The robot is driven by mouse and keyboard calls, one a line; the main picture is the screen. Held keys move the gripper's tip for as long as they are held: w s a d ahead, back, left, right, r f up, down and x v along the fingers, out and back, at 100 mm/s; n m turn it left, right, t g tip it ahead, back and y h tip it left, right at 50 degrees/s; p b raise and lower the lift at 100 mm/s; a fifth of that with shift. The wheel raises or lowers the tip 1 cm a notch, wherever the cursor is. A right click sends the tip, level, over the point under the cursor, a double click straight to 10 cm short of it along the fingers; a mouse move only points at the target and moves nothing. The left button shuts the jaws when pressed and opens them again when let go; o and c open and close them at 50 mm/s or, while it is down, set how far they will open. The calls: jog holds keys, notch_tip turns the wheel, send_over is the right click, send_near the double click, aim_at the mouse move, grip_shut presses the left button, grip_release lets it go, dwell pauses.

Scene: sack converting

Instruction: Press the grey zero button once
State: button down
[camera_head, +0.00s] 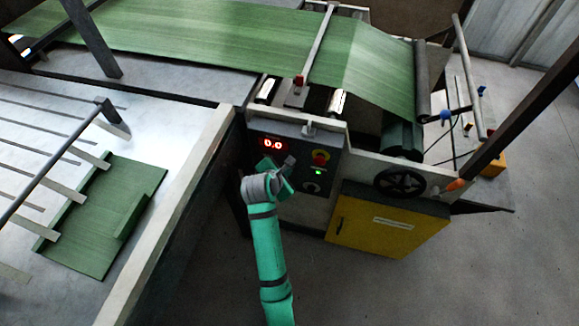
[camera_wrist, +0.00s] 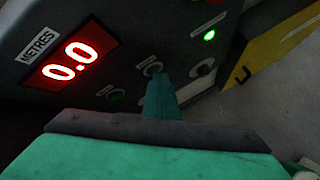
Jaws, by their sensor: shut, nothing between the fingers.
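The control panel (camera_head: 325,147) is a dark plate on the machine's front. Its red display (camera_head: 271,143) reads 0.0, and in the wrist view the display (camera_wrist: 71,62) sits beside a METRES label. A round grey button (camera_wrist: 153,68) with a small label above it lies right of the display. My gripper (camera_head: 289,160) is at the panel, below and right of the display. In the wrist view my gripper (camera_wrist: 158,80) is shut and empty, its tip over the button's lower edge. I cannot tell whether it touches. In the head view my arm hides the button.
A green button (camera_wrist: 115,96) is left of my fingers; a dark knob (camera_wrist: 203,70) and a lit green lamp (camera_wrist: 209,35) are to the right. A yellow cabinet (camera_head: 385,222) stands below right.

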jog(key=shift+s+a, duration=0.25)
jog(key=shift+s, duration=0.6)
jog(key=shift+s, duration=0.1)
jog(key=shift+s+a, duration=0.25)
jog(key=shift+s, duration=0.5)
jog(key=shift+s+a, duration=0.3)
jog(key=shift+s, duration=0.4)
jog(key=shift+s+a, duration=0.25)
jog(key=shift+s, duration=0.5)
